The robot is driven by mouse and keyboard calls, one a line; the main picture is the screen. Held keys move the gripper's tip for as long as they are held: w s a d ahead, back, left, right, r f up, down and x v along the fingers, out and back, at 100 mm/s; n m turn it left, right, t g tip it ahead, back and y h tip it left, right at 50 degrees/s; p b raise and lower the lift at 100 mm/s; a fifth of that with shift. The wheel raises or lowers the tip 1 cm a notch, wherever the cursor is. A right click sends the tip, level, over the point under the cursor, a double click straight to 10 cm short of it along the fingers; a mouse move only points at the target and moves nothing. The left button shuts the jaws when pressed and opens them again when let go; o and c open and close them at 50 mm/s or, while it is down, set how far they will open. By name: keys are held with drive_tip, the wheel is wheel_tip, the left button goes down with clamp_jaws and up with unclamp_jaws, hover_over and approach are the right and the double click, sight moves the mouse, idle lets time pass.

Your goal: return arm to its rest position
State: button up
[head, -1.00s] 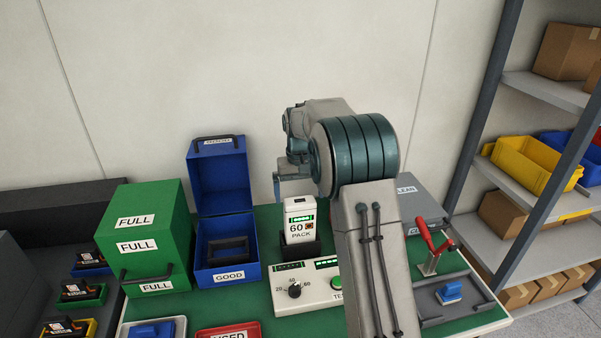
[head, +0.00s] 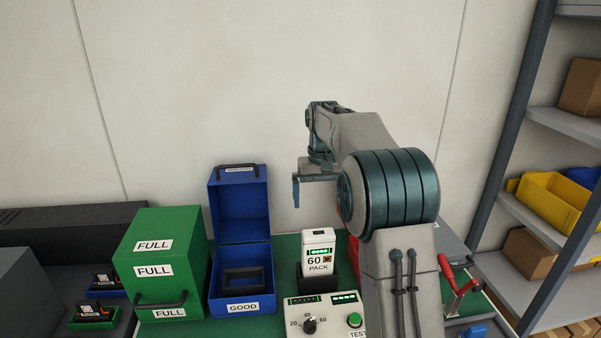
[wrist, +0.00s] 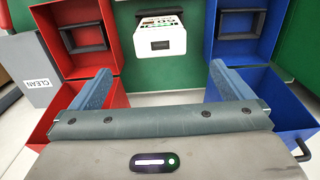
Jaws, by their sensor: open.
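My arm is raised over the bench in the head view. My gripper (head: 297,192) hangs in front of the wall, above the bench, between the blue box and my arm's large joint. In the wrist view my gripper (wrist: 158,90) has its two blue-grey fingers wide apart with nothing between them. The white 60 PACK battery (head: 318,252) stands upright in a dark holder behind the tester, below and apart from my gripper. The pack (wrist: 160,38) also shows beyond the fingers in the wrist view.
The open blue GOOD box (head: 240,306) and green FULL box (head: 165,255) stand left of the tester (head: 328,312). A red box (wrist: 80,40) is partly hidden behind my arm. A red-handled clamp (head: 455,280) stands at right, near shelving (head: 535,130). The air before the wall is clear.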

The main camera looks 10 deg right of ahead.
drive_tip(key=s+r+t, duration=0.1)
drive_tip(key=s+r, duration=0.2)
drive_tip(key=s, duration=0.7)
drive_tip(key=s+f+t, duration=0.1)
drive_tip(key=s+f, duration=0.2)
drive_tip(key=s, duration=0.9)
drive_tip(key=s+f+t, duration=0.1)
drive_tip(key=s+f, duration=0.2)
drive_tip(key=s, duration=0.9)
drive_tip(key=shift+s+f, duration=0.25)
drive_tip(key=shift+d, duration=0.1)
